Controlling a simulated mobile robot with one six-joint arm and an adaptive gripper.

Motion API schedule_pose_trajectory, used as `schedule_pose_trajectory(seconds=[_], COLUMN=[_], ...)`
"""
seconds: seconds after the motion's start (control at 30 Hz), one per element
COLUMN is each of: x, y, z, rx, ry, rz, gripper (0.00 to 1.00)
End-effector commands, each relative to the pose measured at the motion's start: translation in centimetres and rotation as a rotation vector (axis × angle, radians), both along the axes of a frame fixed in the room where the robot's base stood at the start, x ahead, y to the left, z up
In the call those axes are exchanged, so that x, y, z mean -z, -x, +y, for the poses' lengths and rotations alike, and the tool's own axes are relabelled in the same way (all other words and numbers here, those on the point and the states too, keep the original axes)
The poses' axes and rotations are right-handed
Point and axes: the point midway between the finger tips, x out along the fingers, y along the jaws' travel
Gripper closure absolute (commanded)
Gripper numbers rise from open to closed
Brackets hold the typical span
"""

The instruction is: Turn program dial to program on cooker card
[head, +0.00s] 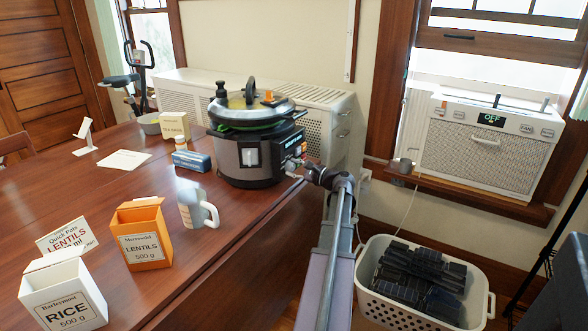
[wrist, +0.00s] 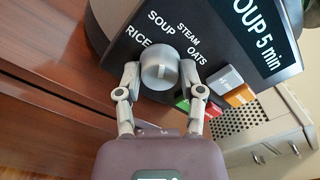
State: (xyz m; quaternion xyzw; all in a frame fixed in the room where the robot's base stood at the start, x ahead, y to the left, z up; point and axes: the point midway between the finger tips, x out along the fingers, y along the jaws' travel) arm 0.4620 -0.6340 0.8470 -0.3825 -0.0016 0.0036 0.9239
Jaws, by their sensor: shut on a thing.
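The cooker (head: 248,150) stands at the table's right edge, its control panel facing right. In the wrist view, the grey program dial (wrist: 158,72) sits on the black panel (wrist: 215,45) with RICE, SOUP, STEAM and OATS around it. The display (wrist: 262,40) reads "OUP 5 min", its left end cut off. My gripper (wrist: 160,75) is shut on the dial, one finger on each side; it also shows in the head view (head: 297,173). I cannot tell surely where the dial points. A card (head: 67,236) reading "Quick Pots LENTILS" stands at left, its lower part hidden.
Grey, orange, green and red buttons (wrist: 240,95) sit close to my right finger. On the table (head: 120,195) stand a rice box (head: 62,297), an orange lentils box (head: 143,240), a mug (head: 195,210) and a blank-looking flat card (head: 124,160). A laundry basket (head: 385,312) stands on the floor.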

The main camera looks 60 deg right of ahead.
Motion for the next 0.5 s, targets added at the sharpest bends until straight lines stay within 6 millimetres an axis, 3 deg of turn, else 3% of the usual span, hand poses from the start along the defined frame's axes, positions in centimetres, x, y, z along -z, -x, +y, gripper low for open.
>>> schedule_pose_trajectory(seconds=[0.5], x=[-0.07], y=[-0.15], z=[-0.06], rx=[-0.001], ry=[0.088], rz=[-0.003], gripper=[0.97])
